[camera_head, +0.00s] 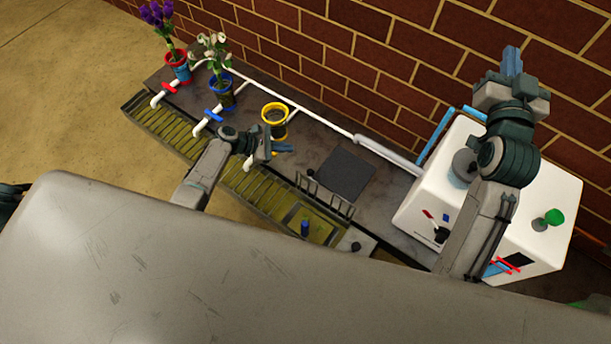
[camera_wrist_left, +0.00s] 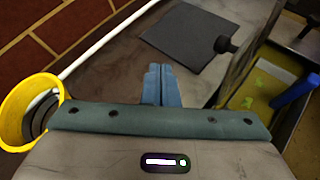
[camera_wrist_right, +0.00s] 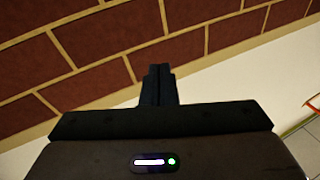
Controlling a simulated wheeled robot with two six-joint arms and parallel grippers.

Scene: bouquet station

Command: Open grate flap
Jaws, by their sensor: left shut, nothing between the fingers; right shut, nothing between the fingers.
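The grate (camera_head: 250,185) runs along the front of the counter. At its right end a barred flap (camera_head: 325,196) stands raised along the back edge of an open compartment (camera_head: 323,229). A small black knob (camera_head: 310,173) shows at the flap's top; it also shows in the left wrist view (camera_wrist_left: 225,45). A blue object (camera_head: 304,228) is in the open compartment, also in the left wrist view (camera_wrist_left: 292,90). My left gripper (camera_head: 288,149) is shut and empty above the counter, left of the flap and apart from it. My right gripper (camera_head: 512,60) is shut and empty, high at the right by the wall.
A dark square plate (camera_head: 346,172) lies behind the flap. A yellow pot (camera_head: 274,112) stands behind my left gripper. Blue (camera_head: 221,93) and red (camera_head: 179,67) flower pots stand farther left, near white taps. A white box (camera_head: 545,215) stands at right under my right arm.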

